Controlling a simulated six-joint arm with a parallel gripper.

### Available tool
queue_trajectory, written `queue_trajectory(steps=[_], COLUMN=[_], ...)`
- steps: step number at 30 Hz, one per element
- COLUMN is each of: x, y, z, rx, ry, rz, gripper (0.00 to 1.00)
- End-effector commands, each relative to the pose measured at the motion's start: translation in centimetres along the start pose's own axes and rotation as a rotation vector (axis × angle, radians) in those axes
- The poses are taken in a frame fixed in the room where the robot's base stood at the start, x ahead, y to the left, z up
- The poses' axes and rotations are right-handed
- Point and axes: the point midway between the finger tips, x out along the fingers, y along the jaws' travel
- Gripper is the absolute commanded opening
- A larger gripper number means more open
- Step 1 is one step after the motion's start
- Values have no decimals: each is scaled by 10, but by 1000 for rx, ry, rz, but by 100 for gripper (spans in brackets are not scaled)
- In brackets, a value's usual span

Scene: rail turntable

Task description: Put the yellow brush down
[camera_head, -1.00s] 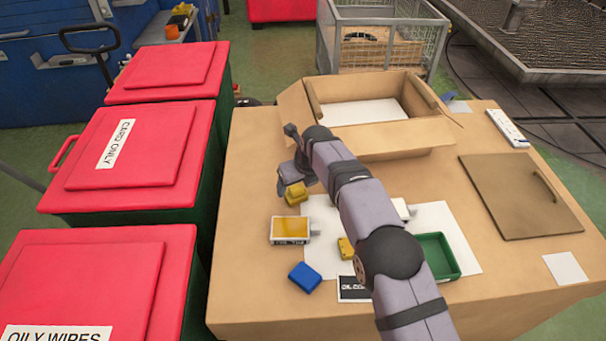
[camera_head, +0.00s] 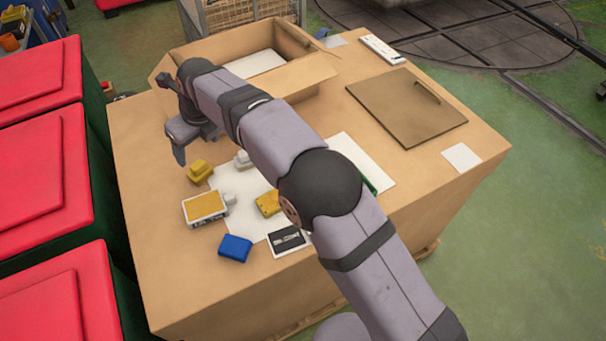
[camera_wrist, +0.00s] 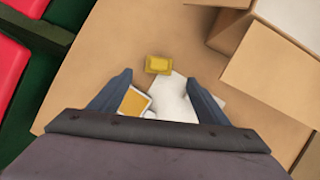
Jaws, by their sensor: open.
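A yellow block, which I take for the yellow brush (camera_head: 200,171), lies on the brown table top (camera_head: 155,240), just off the upper left edge of a white sheet (camera_head: 240,186). In the wrist view the yellow brush (camera_wrist: 158,65) lies beyond my fingertips, between their lines, with nothing gripping it. My gripper (camera_head: 182,154) is open and empty, up and to the left of the brush and apart from it. Its two fingers (camera_wrist: 157,85) are spread in the wrist view. A second yellow piece (camera_head: 268,203) lies on the sheet beside my arm.
A yellow-topped white box (camera_head: 205,207), a blue block (camera_head: 235,248) and a dark label card (camera_head: 288,240) lie close by. An open carton (camera_head: 295,80) stands behind. A green tray (camera_head: 369,186) is mostly hidden by my arm. Red-lidded bins (camera_head: 45,160) stand left.

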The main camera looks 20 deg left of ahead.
Motion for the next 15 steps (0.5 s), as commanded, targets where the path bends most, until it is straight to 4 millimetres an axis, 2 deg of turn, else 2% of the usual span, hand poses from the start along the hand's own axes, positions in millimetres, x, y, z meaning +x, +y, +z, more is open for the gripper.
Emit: queue_trajectory(steps=[5, 8, 11, 15], x=[-8, -17, -31, -55], y=[-26, -56, -91, -139], z=[-15, -38, -72, -135], rx=[-73, -173, -312, -547], ry=[17, 42, 80, 148], rz=[-17, -32, -45, -47], gripper=[70, 70, 70, 70])
